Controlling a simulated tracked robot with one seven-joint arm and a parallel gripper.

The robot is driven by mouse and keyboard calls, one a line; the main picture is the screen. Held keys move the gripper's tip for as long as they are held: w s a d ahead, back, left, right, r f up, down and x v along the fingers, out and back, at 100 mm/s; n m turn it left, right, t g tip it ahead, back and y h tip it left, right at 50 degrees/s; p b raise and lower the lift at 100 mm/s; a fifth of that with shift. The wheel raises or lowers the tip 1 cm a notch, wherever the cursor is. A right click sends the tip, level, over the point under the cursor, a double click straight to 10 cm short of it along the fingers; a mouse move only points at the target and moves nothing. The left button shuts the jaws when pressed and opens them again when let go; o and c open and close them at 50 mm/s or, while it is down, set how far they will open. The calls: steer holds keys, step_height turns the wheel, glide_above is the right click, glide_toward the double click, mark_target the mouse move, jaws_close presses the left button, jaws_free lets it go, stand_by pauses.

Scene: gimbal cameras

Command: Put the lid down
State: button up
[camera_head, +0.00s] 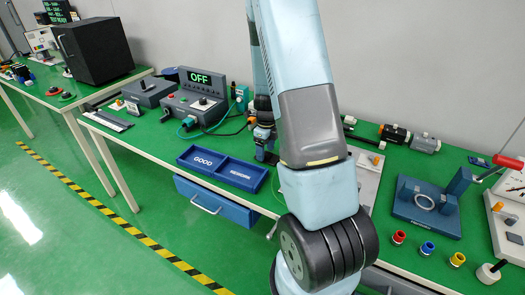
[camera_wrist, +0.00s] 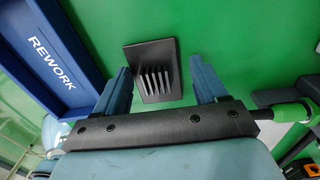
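My gripper (camera_wrist: 163,72) shows in the wrist view as two blue fingers standing well apart, with nothing clamped between them. A dark rectangular piece (camera_wrist: 135,58) with several pale ribs or slots lies past the fingertips, over the green table top. It is close to the left finger, and a green gap shows between it and the right finger. I cannot tell whether this piece is the lid, and no other lid can be made out. In the head view my gripper (camera_head: 265,140) points down at the table behind the blue tray, partly hidden by my arm.
The blue tray (camera_head: 240,178), marked GOOD and REWORK, is near the table's front edge, left of my gripper. A control box (camera_head: 195,103) reading OFF stands behind left. A blue fixture (camera_head: 425,208) and several coloured rings are at right.

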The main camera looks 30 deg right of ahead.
steer(key=s+a+r+n+t, duration=0.1)
steer(key=s+a+r+n, duration=0.15)
steer(key=r, duration=0.75)
steer(key=s+a+r+n, duration=0.1)
steer(key=r+n, duration=0.3)
steer(key=r, duration=0.6)
steer(key=s+a+r+n+t, duration=0.2)
steer(key=s+a+r+n, duration=0.3)
steer(key=s+n, duration=0.5)
steer(key=s+a+r+n+t, duration=0.2)
steer(key=s+a+r+n, duration=0.2)
steer(key=s+r+n, duration=0.6)
steer(key=n, duration=0.3)
steer(key=shift+s+a+r+t, duration=0.2)
steer(key=shift+a+r+t, duration=0.1)
steer(key=shift+a+t, duration=0.1)
